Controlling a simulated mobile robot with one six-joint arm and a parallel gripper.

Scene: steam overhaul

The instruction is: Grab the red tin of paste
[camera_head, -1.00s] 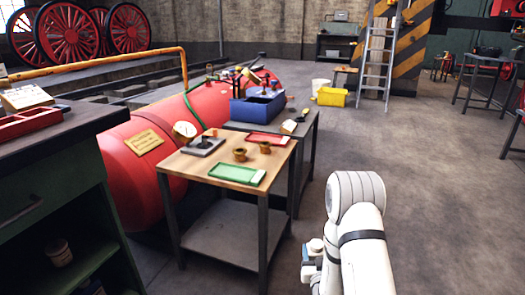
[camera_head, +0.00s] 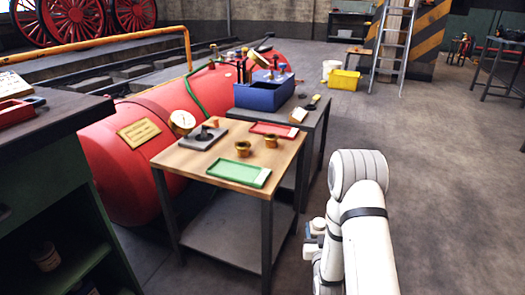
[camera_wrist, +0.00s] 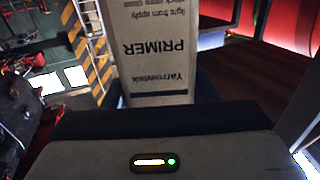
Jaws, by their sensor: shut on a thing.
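My gripper (camera_wrist: 160,92) is shut on a tan box (camera_wrist: 158,50) printed "PRIMER", which reads upside down in the wrist view. The box stands out between the dark fingers, and its far end is cut off by the top of the picture. In the head view my white arm is at the lower right, and neither the gripper's jaws nor the box can be made out. I cannot make out a red tin of paste in either view. A small tin (camera_head: 45,257) with a pale label stands on the green cabinet's shelf at the lower left; its contents cannot be read.
A wooden-topped table (camera_head: 205,168) holds a green tray (camera_head: 235,173), a red tray (camera_head: 275,130) and two brass fittings. A blue toolbox (camera_head: 263,95) stands behind it. A red boiler (camera_head: 110,165) lies along the left. The floor (camera_head: 450,190) to the right is open.

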